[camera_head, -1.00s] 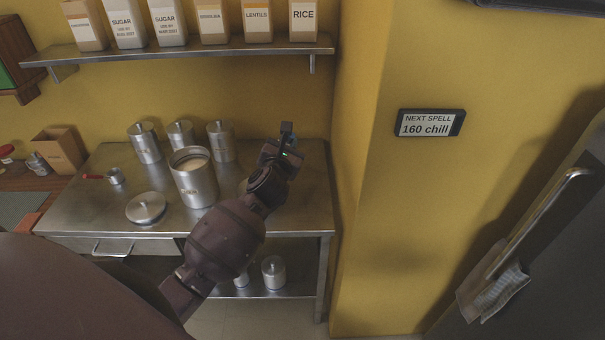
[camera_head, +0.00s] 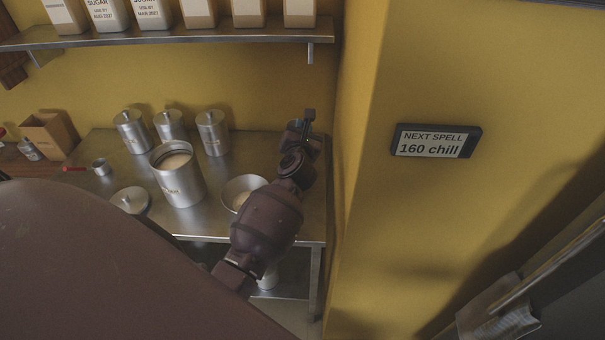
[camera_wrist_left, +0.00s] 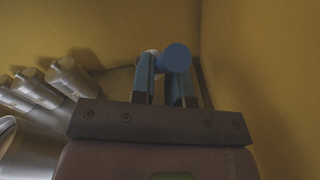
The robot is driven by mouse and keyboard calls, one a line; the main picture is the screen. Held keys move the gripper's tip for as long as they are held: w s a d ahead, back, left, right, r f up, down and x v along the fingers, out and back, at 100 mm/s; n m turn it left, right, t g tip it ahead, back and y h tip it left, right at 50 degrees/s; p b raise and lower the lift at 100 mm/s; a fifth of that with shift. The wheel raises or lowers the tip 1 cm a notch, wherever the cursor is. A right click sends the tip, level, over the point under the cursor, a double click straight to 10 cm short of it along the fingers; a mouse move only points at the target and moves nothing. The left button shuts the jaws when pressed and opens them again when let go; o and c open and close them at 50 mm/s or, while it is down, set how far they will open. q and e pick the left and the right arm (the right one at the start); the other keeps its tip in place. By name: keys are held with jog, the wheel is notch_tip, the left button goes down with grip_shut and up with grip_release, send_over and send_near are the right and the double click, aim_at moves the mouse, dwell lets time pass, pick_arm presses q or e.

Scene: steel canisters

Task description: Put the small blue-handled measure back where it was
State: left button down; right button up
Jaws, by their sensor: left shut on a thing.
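My left gripper (camera_head: 303,122) is above the back right of the steel table, close to the yellow wall corner. In the left wrist view its fingers (camera_wrist_left: 163,85) are shut on the blue handle (camera_wrist_left: 177,58) of the small measure. A red-handled measure (camera_head: 100,167) rests at the table's left side. My right gripper is not in view.
An open canister (camera_head: 183,185) of pale powder stands mid-table, with several closed canisters (camera_head: 212,133) behind. A bowl (camera_head: 240,188) sits partly behind my arm. A lid (camera_head: 130,199) lies at left.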

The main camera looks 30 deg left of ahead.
pick_arm(q)
jog(key=shift+f+b, duration=4.8)
jog(key=shift+f, duration=4)
jog(key=shift+r, duration=0.15)
jog(key=shift+f, duration=0.25)
jog(key=c, duration=1.1)
grip_release()
